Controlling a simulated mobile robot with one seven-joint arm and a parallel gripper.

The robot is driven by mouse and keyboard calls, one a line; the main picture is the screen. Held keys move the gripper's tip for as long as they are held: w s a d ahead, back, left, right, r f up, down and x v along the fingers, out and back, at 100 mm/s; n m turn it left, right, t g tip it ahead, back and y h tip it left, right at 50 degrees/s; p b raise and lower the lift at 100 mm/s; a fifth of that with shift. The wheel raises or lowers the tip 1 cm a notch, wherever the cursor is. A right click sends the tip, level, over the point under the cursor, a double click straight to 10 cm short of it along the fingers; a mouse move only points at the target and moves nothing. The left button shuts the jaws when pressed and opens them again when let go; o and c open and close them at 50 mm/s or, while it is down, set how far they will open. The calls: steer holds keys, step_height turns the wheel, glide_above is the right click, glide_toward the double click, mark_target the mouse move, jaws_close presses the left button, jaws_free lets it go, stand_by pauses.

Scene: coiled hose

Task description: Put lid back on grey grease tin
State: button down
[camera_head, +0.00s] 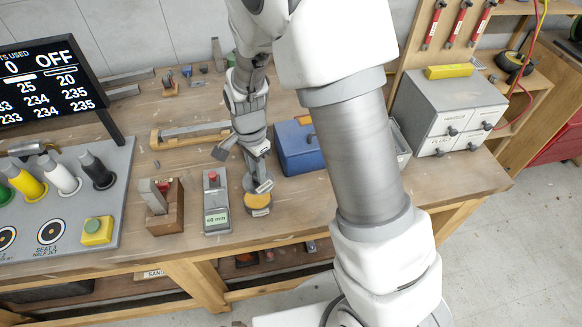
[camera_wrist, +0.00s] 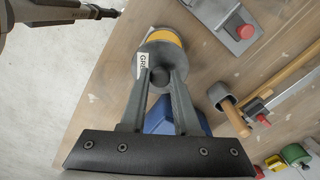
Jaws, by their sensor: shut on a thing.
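The grey grease tin (camera_head: 257,211) stands on the workbench near its front edge. Its yellow-orange top (camera_head: 257,200) shows in the head view. In the wrist view a yellow arc (camera_wrist: 167,36) shows past the grey lid (camera_wrist: 151,52), which hides the rest. My gripper (camera_head: 255,168) is shut on the lid's dark knob (camera_wrist: 160,77). The lid (camera_head: 249,182) is just behind the tin's top in the head view, overlapping it in the wrist view. Any gap is hard to judge. A white label reading "GRE" (camera_wrist: 141,65) shows beside the lid.
A grey block with a red button and "60 mm" display (camera_head: 217,218) stands left of the tin. A wooden block (camera_head: 165,218) is farther left, beside a control panel (camera_head: 118,190). A blue box (camera_head: 298,150) is behind right. Bare bench lies right of the tin.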

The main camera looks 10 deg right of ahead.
mark_target(254, 181)
steer(key=shift+a+f, duration=0.2)
steer(key=shift+a, duration=0.25)
steer(key=shift+f+b, duration=2.35)
steer(key=shift+f, duration=0.7)
steer(key=shift+f, duration=0.2)
steer(key=c, duration=0.6)
jaws_free()
steer(key=shift+o, duration=0.5)
steer(key=o, duration=0.4)
steer(key=shift+r, duration=0.1)
